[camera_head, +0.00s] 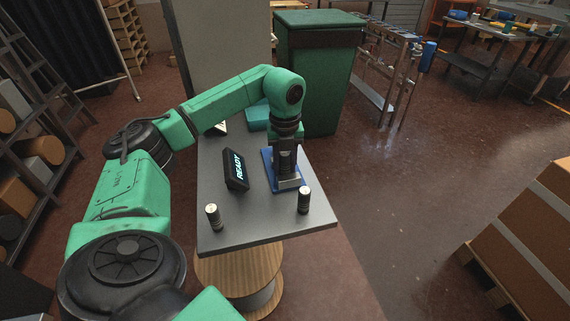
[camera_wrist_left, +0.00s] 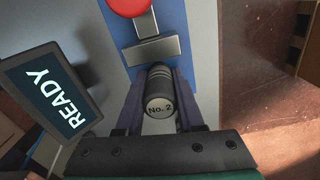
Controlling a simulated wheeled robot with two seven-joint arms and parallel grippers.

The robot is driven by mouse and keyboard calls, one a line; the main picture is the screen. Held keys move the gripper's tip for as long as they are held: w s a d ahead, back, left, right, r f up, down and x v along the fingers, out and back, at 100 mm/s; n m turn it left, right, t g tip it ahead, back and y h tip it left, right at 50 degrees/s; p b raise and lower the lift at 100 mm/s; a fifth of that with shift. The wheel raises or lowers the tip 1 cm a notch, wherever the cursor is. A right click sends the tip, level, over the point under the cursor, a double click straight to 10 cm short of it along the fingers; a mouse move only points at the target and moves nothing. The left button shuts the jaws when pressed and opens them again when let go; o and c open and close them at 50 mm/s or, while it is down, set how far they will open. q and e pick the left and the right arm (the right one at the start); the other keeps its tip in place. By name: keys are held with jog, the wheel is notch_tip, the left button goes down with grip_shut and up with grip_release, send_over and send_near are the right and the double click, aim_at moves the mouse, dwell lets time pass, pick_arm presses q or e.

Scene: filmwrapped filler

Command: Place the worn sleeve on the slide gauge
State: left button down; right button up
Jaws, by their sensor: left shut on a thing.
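The slide gauge has a blue base plate (camera_head: 268,168), which also shows in the wrist view (camera_wrist_left: 207,45) with grey metal blocks (camera_wrist_left: 152,50) and a red round knob (camera_wrist_left: 130,6). My left gripper (camera_head: 287,170) points down over the gauge. It is shut on a dark grey cylindrical sleeve marked "No. 2" (camera_wrist_left: 160,104). The sleeve's end is close to a grey block of the gauge; I cannot tell if they touch. Two other small cylinders stand upright on the table, one at the front left (camera_head: 213,218) and one at the right (camera_head: 304,201). My right gripper is not in view.
A tilted black display reading "READY" (camera_head: 237,171) stands left of the gauge, also in the wrist view (camera_wrist_left: 48,92). The grey tabletop (camera_head: 258,224) is clear at the front middle. A green cabinet (camera_head: 315,80) stands behind the table.

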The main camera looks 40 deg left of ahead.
aim_at(286, 153)
pick_arm(q)
jog(key=shift+f, duration=0.15)
jog(key=c, duration=0.5)
grip_release()
notch_tip(286, 153, up, 10)
jog(key=shift+f, duration=0.2)
notch_tip(286, 153, up, 3)
jog(key=shift+p, duration=0.95)
jog(key=shift+f, duration=0.1)
